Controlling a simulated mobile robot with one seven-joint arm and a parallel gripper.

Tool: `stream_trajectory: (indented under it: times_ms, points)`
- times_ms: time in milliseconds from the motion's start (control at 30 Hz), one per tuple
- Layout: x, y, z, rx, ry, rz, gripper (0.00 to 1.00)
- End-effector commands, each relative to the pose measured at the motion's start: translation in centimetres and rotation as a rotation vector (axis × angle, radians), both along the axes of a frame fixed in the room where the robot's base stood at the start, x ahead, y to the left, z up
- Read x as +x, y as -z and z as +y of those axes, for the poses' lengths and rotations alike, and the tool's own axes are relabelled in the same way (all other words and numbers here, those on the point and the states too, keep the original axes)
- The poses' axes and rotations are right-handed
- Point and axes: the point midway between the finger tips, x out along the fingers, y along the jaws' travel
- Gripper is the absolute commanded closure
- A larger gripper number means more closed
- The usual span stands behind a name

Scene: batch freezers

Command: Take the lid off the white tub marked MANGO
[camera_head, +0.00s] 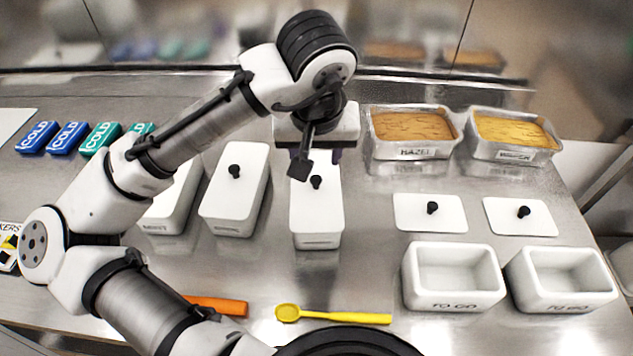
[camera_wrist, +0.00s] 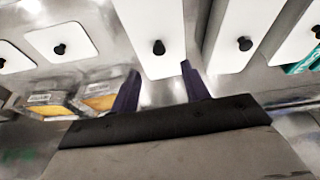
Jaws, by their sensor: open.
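Three long white tubs with white lids and black knobs stand on the steel counter: a left one (camera_head: 172,205) partly behind my arm, a middle one (camera_head: 234,205) and a right one (camera_head: 316,222). Their front labels are too small to read, so I cannot tell which is marked MANGO. My gripper (camera_head: 318,158) is open and empty over the far end of the right tub. The fingers are mostly hidden in the head view.
Metal pans, HAZEL (camera_head: 412,151) and another (camera_head: 513,153), stand at the back right. Two loose lids (camera_head: 412,218) (camera_head: 503,222) lie before them, with two open TO GO tubs (camera_head: 453,302) (camera_head: 563,304) nearer. An orange tool (camera_head: 220,306), yellow spoon (camera_head: 340,317) and COLD packs (camera_head: 68,138) lie around.

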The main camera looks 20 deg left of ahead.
Motion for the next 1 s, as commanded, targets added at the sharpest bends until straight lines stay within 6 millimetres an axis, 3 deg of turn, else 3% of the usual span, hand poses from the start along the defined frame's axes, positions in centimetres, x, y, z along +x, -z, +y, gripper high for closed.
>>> stream_trajectory:
  times_ms: [100,367,700,1000]
  points:
    - [0.5,1.7,0.2,-0.003,-0.003,0.002,0.54]
    - [1.0,3.3,0.3,0.000,0.000,0.001,0.54]
    - [2.0,7.3,0.6,-0.001,-0.002,0.001,0.54]
    - [2.2,7.7,0.6,-0.001,-0.001,0.000,0.55]
